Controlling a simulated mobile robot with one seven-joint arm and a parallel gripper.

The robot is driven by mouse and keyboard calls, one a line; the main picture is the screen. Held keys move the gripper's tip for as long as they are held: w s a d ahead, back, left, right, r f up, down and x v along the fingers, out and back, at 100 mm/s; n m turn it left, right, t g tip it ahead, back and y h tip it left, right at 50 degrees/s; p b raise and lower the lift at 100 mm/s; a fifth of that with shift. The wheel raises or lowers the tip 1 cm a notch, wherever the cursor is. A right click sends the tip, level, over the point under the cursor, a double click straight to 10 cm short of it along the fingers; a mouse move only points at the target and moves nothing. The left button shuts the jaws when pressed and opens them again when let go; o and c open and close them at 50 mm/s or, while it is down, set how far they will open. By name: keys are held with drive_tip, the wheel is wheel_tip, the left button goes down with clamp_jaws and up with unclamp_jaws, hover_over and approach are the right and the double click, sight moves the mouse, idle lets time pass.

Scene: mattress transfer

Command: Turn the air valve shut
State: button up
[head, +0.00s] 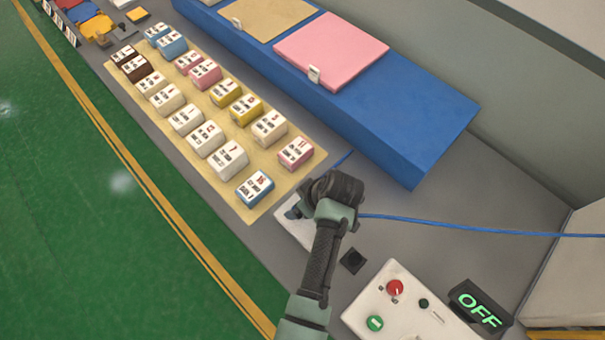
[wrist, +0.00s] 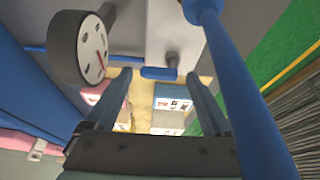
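In the wrist view a short blue bar (wrist: 158,73), which looks like the air valve's handle, lies crosswise between the tips of my gripper (wrist: 157,74). The fingers are apart, with a gap on either side of the bar; I cannot tell how deep it sits between them. A round gauge (wrist: 92,50) with a white face and red needle stands to the left.
A thick blue hose (wrist: 245,95) passes close on the right in the wrist view. In the head view a thin blue line (head: 450,224) runs right. A white control box (head: 375,300) with red and green buttons and an OFF sign (head: 480,308) is near. Labelled blocks (head: 229,158) stand on a tan mat (head: 262,205).

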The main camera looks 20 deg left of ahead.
drive_tip(key=b+v, duration=0.1)
drive_tip(key=v, duration=1.2)
idle(0.4)
